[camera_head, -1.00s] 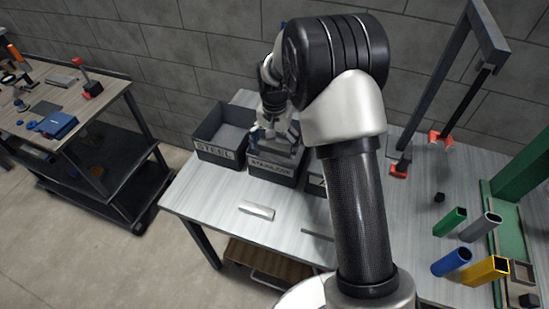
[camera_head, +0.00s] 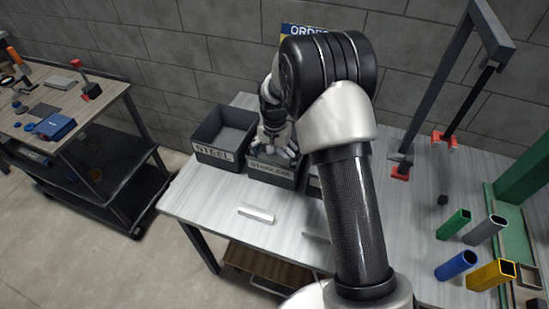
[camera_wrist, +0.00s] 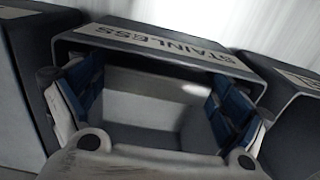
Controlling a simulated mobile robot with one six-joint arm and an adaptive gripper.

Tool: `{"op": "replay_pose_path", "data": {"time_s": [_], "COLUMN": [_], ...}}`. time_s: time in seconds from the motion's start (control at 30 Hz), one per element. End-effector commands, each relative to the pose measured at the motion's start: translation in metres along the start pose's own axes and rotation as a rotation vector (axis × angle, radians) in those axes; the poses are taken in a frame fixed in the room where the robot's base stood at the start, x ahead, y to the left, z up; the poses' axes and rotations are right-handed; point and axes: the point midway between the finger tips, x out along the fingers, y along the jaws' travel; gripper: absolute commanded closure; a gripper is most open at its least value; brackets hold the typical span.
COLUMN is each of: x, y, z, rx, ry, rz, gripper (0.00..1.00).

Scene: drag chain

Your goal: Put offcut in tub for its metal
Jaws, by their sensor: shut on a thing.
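My gripper (camera_head: 275,148) is down at the mouth of the dark tub labelled STAINLESS (camera_head: 272,176). In the wrist view, its blue-padded fingers stand wide apart, shut on a grey offcut (camera_wrist: 155,85) that spans between them. The offcut's lower part and any contact with the tub floor are hidden. The label on the stainless tub (camera_wrist: 150,42) reads upside down in the wrist view. The tub labelled STEEL (camera_head: 213,154) stands to its left in the head view. A third tub (camera_head: 314,186) is mostly hidden behind my arm.
A pale metal piece (camera_head: 257,214) lies on the bench (camera_head: 215,205) in front of the tubs. Another table with tools is at the left.

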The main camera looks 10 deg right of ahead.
Motion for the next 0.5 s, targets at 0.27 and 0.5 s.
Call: {"op": "replay_pose_path", "data": {"time_s": [0.27,0.5], "x": [0.0024,0.0023], "y": [0.0,0.0], "z": [0.0,0.0], "rx": [0.0,0.0], "ry": [0.0,0.0], "rz": [0.0,0.0], "gripper": [0.02,0.0]}}
